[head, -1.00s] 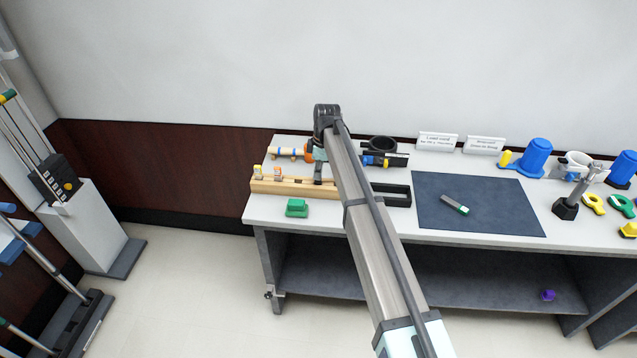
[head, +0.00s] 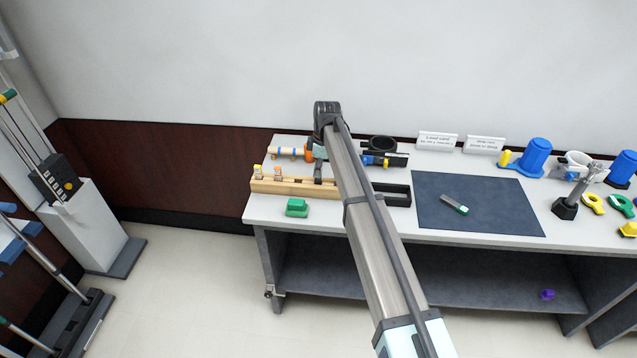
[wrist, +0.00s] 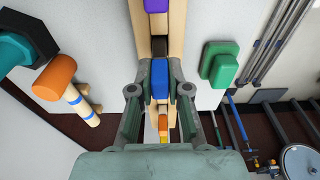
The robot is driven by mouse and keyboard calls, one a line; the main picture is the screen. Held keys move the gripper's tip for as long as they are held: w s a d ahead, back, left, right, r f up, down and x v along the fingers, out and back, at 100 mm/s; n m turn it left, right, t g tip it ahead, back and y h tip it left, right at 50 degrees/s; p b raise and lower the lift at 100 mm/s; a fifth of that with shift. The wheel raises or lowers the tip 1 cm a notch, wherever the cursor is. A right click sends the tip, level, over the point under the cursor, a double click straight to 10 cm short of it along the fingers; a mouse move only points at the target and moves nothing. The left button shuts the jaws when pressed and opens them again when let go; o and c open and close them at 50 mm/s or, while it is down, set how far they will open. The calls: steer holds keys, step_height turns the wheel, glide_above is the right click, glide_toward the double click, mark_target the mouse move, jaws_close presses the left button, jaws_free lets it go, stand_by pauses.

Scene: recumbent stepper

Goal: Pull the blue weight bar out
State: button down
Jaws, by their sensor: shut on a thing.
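The blue weight bar (wrist: 160,78) stands in a wooden rack in the wrist view, in a row with other coloured bars. My gripper (wrist: 160,90) is shut on it, with one finger against each side. How deep the bar sits in its slot cannot be told. In the head view the rack (head: 300,188) lies along the left part of the table. My gripper (head: 318,168) reaches down over it there, partly covered by my arm, and the blue bar is hidden.
In the rack, a purple bar (wrist: 156,5) and a dark bar (wrist: 159,47) stand on one side, orange and yellow bars on the other. A green block (head: 297,208) lies in front of the rack. A dark mat (head: 475,190) is at right.

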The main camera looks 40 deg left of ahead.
steer(key=shift+r, duration=0.2)
steer(key=shift+r+p, duration=0.95)
steer(key=shift+r, duration=1.4)
steer(key=shift+r, duration=0.1)
steer(key=shift+r+p, duration=0.55)
steer(key=shift+r, duration=0.85)
steer(key=shift+d, duration=0.1)
